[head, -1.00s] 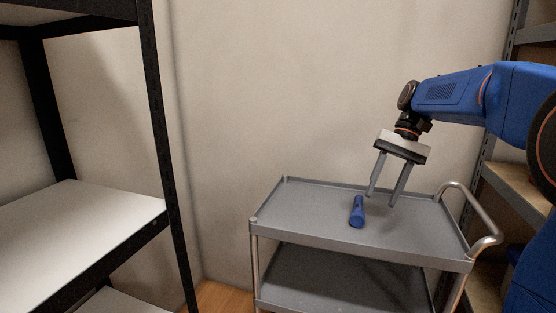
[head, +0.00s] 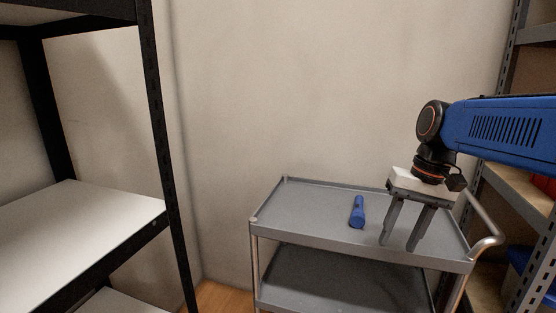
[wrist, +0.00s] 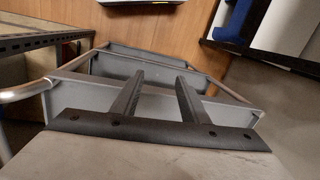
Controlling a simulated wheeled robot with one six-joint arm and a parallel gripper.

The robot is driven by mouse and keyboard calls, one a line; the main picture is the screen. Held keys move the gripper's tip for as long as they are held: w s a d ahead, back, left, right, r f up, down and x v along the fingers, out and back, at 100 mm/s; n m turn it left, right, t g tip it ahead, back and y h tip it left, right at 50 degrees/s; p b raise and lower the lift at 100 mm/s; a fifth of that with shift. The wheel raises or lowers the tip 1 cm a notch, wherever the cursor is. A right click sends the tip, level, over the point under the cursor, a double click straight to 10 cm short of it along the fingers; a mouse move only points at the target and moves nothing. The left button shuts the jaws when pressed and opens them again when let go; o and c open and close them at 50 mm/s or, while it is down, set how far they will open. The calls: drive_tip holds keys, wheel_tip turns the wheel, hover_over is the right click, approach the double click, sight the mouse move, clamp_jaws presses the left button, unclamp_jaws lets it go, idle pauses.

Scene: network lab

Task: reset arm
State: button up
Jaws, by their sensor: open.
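My gripper (head: 400,242) is open and empty, its two grey fingers pointing down in front of the right part of a grey cart (head: 318,229). In the wrist view my gripper's fingers (wrist: 158,74) stand apart with nothing between them. A blue cylinder-like object (head: 357,212) lies on the cart's top tray, to the left of my gripper and apart from it. The cart also shows in the wrist view (wrist: 82,97) beyond the fingers.
A black-framed shelf (head: 85,218) with white boards stands at the left. A metal rack (head: 518,187) with wooden shelves stands at the right, behind my arm. The cart's bent handle (head: 487,243) is close to my gripper. The wall behind is bare.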

drive_tip(key=s+d+f+n+t+h, duration=0.2)
drive_tip(key=s+f+t, duration=0.2)
drive_tip(key=s+f, duration=0.7)
drive_tip(key=shift+s+f+t, duration=0.15)
drive_tip(key=shift+s+t, duration=0.25)
drive_tip(key=shift+s, duration=0.7)
